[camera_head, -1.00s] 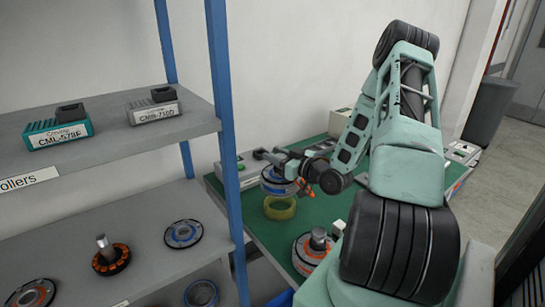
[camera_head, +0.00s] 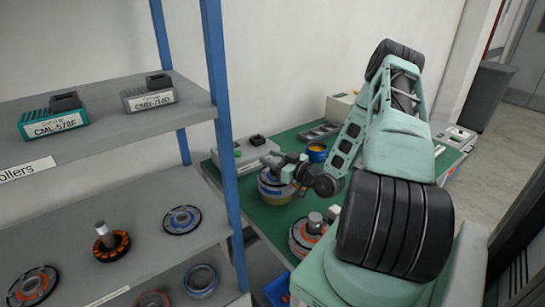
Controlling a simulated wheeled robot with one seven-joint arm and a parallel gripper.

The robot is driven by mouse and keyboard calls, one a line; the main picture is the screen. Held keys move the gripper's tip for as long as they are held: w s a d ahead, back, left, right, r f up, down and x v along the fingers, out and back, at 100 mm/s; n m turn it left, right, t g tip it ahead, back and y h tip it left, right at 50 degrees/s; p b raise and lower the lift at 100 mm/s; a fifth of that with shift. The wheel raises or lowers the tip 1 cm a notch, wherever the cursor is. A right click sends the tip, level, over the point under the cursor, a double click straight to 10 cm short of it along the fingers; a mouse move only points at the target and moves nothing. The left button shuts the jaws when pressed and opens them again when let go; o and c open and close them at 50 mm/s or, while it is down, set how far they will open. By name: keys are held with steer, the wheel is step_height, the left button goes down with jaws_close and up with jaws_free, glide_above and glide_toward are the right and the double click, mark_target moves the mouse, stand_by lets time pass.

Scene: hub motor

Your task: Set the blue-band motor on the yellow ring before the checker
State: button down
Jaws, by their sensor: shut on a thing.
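My gripper (camera_head: 293,169) is at the back left of the green table (camera_head: 255,211), shut on the blue-band motor (camera_head: 268,187). The motor looks like a flat grey drum with a blue stripe. It sits directly over the yellow ring (camera_head: 275,200) and appears to touch it; only the ring's lower front shows. The jaws partly cover the motor's top. A low grey box with green and black parts (camera_head: 250,151) stands just behind the ring. I cannot tell surely whether it is the checker.
A second motor with an orange band (camera_head: 302,240) stands at the table's near edge. A blue container with a yellow inside (camera_head: 317,153) and a grey tray (camera_head: 318,132) lie behind my gripper. A shelf with a blue post (camera_head: 222,110) stands close on the left.

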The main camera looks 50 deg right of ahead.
steer(key=shift+r, duration=0.1)
steer(key=c, duration=0.9)
jaws_free()
steer(key=shift+f, duration=0.2)
steer(key=shift+r, duration=0.15)
steer(key=s+b, duration=0.3)
steer(key=s, duration=0.9)
steer(key=shift+b, duration=0.35)
steer(key=shift+d, duration=0.1)
steer(key=shift+s, duration=0.1)
